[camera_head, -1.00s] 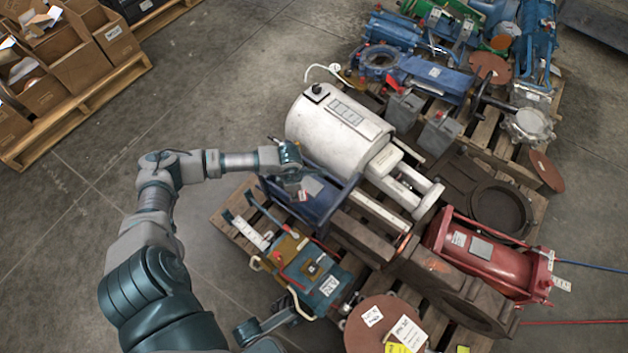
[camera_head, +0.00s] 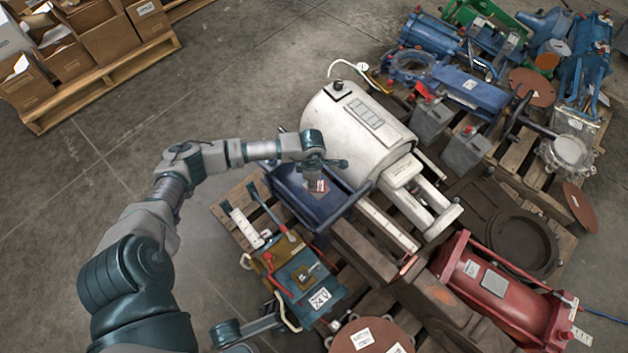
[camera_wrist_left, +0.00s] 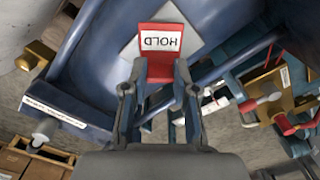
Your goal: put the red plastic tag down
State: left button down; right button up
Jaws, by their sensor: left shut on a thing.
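The red plastic tag (camera_wrist_left: 153,68) carries a white label reading HOLD, upside down in the left wrist view. It is small in the head view (camera_head: 321,187). My left gripper (camera_wrist_left: 160,80) is shut on the tag's near end, one finger on each side; it shows from above in the head view (camera_head: 322,174). The tag is over a blue metal part (camera_head: 290,190) with raised sides, in front of a pale diamond-shaped patch on it. I cannot tell whether the tag touches the blue surface. My right gripper is not in view.
A white cylindrical machine (camera_head: 345,130) stands close beyond the gripper. A teal unit marked 24 V (camera_head: 298,278) with a red lever lies nearer. A red cylinder (camera_head: 490,285) is at the right. Bare floor (camera_head: 240,90) is at the left, with cartons (camera_head: 75,62) on a pallet behind.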

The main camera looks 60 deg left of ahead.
pick_arm(q)
jog(key=c, duration=0.9)
grip_release()
jog(key=shift+f, duration=0.15)
